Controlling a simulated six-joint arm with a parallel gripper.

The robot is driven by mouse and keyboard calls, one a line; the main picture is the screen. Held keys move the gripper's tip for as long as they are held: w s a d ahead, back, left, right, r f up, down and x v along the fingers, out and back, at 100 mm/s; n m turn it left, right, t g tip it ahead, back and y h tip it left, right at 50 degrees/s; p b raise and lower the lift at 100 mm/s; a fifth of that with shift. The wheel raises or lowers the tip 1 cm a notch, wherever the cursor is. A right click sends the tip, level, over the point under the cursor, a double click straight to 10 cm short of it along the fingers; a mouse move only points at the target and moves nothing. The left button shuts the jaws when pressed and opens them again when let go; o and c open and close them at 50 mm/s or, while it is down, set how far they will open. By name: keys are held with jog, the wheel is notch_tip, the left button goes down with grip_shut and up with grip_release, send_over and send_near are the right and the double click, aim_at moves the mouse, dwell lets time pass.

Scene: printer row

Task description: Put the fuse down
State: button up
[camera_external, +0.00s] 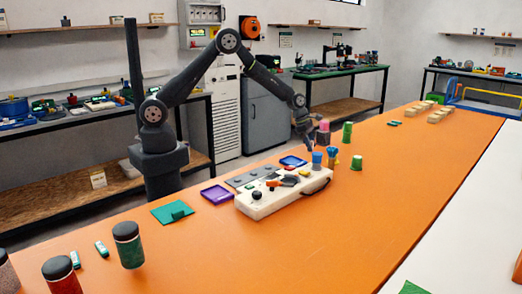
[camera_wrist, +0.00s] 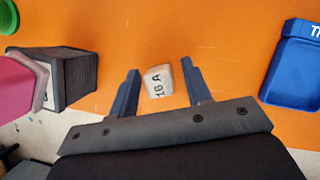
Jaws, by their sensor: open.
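The fuse, a small whitish block marked "16 A" (camera_wrist: 158,82), shows in the wrist view against the orange table (camera_wrist: 215,25). It sits between the two blue-grey fingers of my gripper (camera_wrist: 160,68), with a gap on each side. My gripper is open. In the external view my gripper (camera_external: 309,147) is low over the far side of the orange table (camera_external: 400,190), behind the white panel box. I cannot make out the fuse in that view.
A blue tray (camera_wrist: 293,70) lies right of the fuse. A dark box (camera_wrist: 75,78) with a pink block (camera_wrist: 20,85) stands close on the left. The external view shows a white panel box (camera_external: 285,198), a purple tray (camera_external: 217,194) and coloured cups. The right-hand tabletop is mostly clear.

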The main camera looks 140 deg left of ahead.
jog(key=v, duration=1.2)
jog(key=x, duration=1.2)
notch_tip(320, 180, up, 2)
jog(key=shift+r, duration=0.5)
jog(key=shift+f, duration=0.1)
